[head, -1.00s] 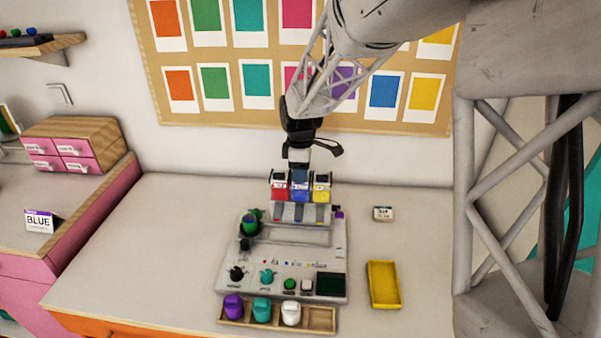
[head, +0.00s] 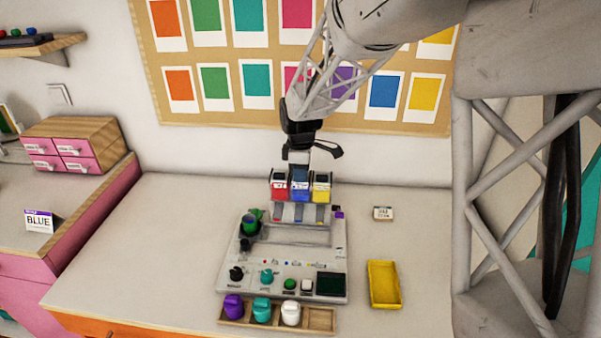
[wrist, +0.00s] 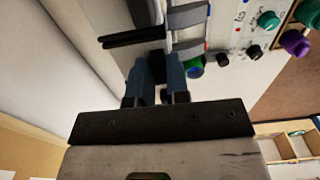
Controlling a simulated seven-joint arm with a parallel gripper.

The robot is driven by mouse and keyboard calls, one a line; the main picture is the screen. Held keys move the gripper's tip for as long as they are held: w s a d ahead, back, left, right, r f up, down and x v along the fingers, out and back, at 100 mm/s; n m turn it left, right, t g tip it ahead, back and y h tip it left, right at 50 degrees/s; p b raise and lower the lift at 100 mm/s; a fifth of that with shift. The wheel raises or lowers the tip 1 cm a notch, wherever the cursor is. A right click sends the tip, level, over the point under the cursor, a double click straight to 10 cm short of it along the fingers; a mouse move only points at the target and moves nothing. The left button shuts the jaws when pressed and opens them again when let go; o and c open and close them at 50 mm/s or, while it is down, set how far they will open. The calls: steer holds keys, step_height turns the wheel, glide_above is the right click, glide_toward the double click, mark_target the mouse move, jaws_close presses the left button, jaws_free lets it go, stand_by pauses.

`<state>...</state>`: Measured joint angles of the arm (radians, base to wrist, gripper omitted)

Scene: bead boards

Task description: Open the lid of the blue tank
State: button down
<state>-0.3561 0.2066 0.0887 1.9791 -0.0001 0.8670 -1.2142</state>
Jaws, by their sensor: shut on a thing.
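The blue tank (head: 300,188) stands in the rack at the back of the board, between the red tank (head: 279,188) and the yellow tank (head: 321,188). My gripper (head: 299,163) is directly above the blue tank, pointing down, with its fingertips at the tank's top. It is shut on the blue tank's lid, which the fingers mostly hide, so the lid's exact angle cannot be told. In the wrist view my gripper's two fingers (wrist: 157,72) are close together with a dark part between them.
The board (head: 300,262) carries a green cup (head: 250,224), knobs and a dark screen. A wooden tray (head: 328,321) with purple, teal and white pieces lies in front. A yellow tray (head: 384,284) and a small card (head: 383,213) are at right. A BLUE sign (head: 39,221) stands left.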

steer(key=s, duration=0.4)
stand_by(0.3)
steer(key=c, duration=1.1)
jaws_free()
steer(key=shift+r, duration=3.95)
